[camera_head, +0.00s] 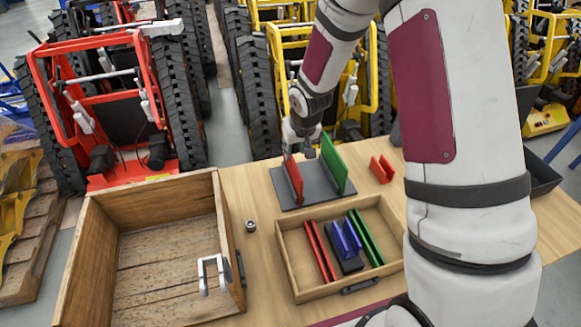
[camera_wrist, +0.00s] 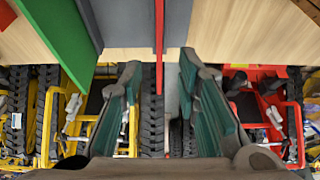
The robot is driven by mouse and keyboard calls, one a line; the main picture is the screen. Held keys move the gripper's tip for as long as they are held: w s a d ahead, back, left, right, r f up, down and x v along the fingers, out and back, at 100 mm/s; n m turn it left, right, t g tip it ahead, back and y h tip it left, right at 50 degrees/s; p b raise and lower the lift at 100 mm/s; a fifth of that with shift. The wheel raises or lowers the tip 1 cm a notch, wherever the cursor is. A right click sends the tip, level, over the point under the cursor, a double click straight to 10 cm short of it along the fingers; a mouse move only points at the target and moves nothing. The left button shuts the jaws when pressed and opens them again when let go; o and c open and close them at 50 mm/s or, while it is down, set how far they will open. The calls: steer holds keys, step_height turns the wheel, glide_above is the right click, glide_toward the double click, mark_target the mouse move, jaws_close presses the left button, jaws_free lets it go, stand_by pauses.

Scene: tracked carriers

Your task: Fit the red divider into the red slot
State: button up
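The red divider (camera_head: 293,178) stands upright on a dark grey base plate (camera_head: 315,197), left of a taller green panel (camera_head: 333,163). In the wrist view the divider (camera_wrist: 159,30) is a thin red strip seen edge-on, lined up with the gap between my fingers. My gripper (camera_wrist: 160,75) is open and empty, with a finger on each side of that line; no contact shows. In the head view my gripper (camera_head: 301,148) is at the far end of the plate, partly hidden by its own links. A pair of red rails forming a slot (camera_head: 320,251) lies in the shallow wooden tray (camera_head: 290,265).
Blue rails (camera_head: 346,238) on a dark block and green rails (camera_head: 366,238) share the tray. A small red bracket (camera_head: 382,170) lies right of the plate. A large wooden crate (camera_head: 80,255) stands left, with a metal nut (camera_head: 250,225) beside it. Tracked carriers stand behind the table.

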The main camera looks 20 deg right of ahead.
mark_target(291, 166)
steer(key=x, duration=1.2)
steer(key=shift+f+p, duration=0.4)
steer(key=shift+f, duration=0.05)
steer(key=shift+c, duration=0.6)
jaws_close()
